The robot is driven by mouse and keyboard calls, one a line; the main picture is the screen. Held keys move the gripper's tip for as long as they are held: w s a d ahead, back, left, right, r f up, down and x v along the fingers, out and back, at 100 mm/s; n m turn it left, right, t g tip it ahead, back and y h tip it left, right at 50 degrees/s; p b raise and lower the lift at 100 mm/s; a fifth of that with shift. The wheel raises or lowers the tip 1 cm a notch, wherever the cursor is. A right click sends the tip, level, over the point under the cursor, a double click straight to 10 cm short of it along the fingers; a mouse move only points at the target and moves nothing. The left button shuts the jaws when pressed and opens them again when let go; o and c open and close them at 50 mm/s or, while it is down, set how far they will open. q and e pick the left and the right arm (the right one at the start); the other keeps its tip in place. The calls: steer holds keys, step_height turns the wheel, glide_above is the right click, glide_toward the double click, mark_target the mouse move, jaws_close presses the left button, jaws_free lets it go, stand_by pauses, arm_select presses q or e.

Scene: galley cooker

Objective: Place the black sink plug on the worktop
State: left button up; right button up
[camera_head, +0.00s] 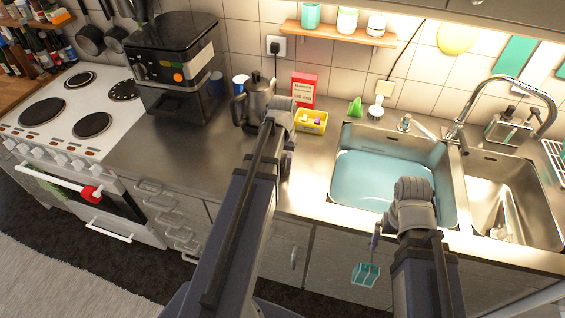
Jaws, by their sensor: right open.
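I cannot make out the black sink plug for certain. The left basin (350,185) of the steel sink holds pale blue water. The right basin (530,205) shows bare metal. The steel worktop (205,160) runs from the cooker to the sink. My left gripper (287,162) is over the worktop, left of the sink. Its fingers are mostly hidden by its wrist, so its opening and any held thing are unclear. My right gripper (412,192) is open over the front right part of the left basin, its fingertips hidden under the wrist.
A kettle (257,102), a yellow tub (311,121) and a red-topped box (303,90) stand behind my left gripper. A coffee machine (175,65) is further left, beside the white cooker (70,115). A tall tap (520,82) arches behind the sink. Worktop left of my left gripper is clear.

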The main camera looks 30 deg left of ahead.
arm_select(q)
steer(key=shift+o, duration=1)
step_height(320, 180, up, 12)
steer(key=p, duration=1.2)
steer(key=shift+r, duration=0.2)
